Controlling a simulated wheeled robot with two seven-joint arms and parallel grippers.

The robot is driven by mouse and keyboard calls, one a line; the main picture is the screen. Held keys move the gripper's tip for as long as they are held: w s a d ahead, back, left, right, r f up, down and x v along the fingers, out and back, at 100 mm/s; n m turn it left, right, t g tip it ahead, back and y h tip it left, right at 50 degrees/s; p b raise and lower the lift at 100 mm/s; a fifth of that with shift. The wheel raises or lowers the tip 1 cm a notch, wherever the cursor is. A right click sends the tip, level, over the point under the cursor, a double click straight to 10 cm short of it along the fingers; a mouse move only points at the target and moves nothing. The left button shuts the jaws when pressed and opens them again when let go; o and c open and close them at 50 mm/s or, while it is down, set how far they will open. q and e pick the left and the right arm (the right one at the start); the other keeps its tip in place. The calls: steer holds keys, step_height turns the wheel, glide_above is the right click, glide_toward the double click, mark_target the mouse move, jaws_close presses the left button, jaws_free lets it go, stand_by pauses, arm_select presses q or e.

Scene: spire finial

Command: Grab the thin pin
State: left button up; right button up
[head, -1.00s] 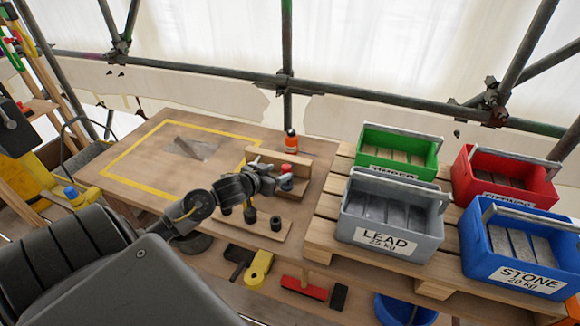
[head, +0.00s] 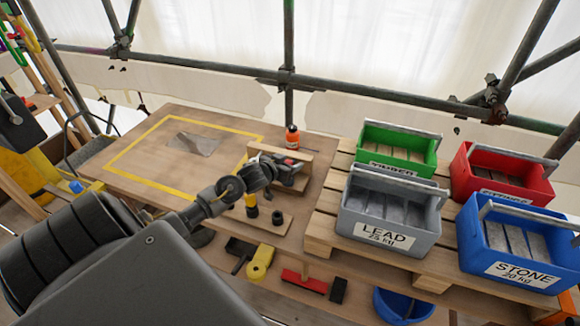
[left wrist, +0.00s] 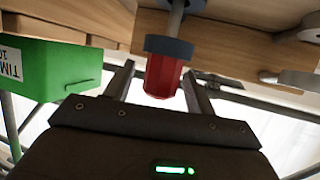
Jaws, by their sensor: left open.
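A pin with a red grip (left wrist: 163,76), a dark collar and a thin grey shaft shows in the left wrist view. Its grip lies between the two fingers of my left gripper (left wrist: 158,72), with gaps at the sides. In the head view, my left gripper (head: 286,176) is at the small wooden rack (head: 299,158) on the bench, and it largely hides the pin. The gripper is open. My right gripper is not in view. I cannot tell for certain that this is the task's thin pin.
An orange bottle (head: 292,137) stands behind the rack. A wooden block (head: 268,222) with dark pegs is in front. Grey (head: 390,215), green (head: 398,148), red (head: 505,173) and blue (head: 515,245) crates stand on the pallet to the right. The bench's left part is mostly clear.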

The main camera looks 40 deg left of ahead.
arm_select(q)
steer(key=shift+w+f, duration=0.2)
steer(key=shift+w, duration=0.35)
steer(key=shift+s, duration=0.1)
steer(key=shift+c, duration=0.6)
steer(key=c, duration=0.9)
steer(key=shift+a+r, duration=0.1)
steer(key=shift+r, duration=4.95)
steer(key=shift+c, duration=0.2)
